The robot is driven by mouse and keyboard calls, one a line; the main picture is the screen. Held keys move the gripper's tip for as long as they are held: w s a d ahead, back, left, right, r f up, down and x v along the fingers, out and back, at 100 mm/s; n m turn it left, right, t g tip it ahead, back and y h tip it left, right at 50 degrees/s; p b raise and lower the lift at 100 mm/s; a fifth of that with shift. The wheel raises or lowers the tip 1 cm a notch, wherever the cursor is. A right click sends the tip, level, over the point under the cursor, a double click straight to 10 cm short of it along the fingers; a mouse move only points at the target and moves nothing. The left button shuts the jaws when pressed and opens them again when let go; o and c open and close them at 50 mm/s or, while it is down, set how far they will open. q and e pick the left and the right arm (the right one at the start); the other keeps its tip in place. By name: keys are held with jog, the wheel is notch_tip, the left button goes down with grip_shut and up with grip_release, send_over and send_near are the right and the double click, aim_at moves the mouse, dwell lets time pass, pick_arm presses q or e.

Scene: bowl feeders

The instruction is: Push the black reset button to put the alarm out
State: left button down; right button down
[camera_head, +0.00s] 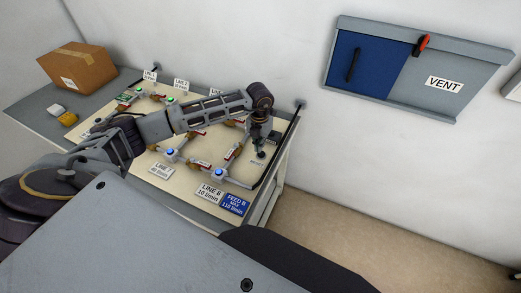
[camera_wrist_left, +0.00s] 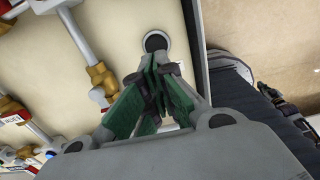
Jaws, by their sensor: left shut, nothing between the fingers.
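The black reset button (camera_wrist_left: 156,42) is a round black cap in a pale ring on the cream panel, near the panel's right edge. In the head view a dark round spot (camera_head: 261,154) shows at the RESET label, just below my left gripper (camera_head: 262,145). My left gripper, also in the wrist view (camera_wrist_left: 156,72), is shut and empty, its green-padded fingers together. Its tips point at the button and appear just short of it in the picture; whether they touch cannot be told. My right gripper is not in view. No lit alarm can be made out.
The cream panel (camera_head: 190,203) carries pipes, brass valves with red tags, and green and blue lights. A raised dark rail (camera_head: 277,150) runs along its right edge. A cardboard box (camera_head: 78,68) stands at the far left. A blue and grey VENT panel (camera_head: 400,75) is on the wall.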

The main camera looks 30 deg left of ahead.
pick_arm(q)
notch_tip(320, 180, up, 8)
jog(key=b, duration=0.1)
jog(key=shift+f, duration=0.15)
dwell(1.0)
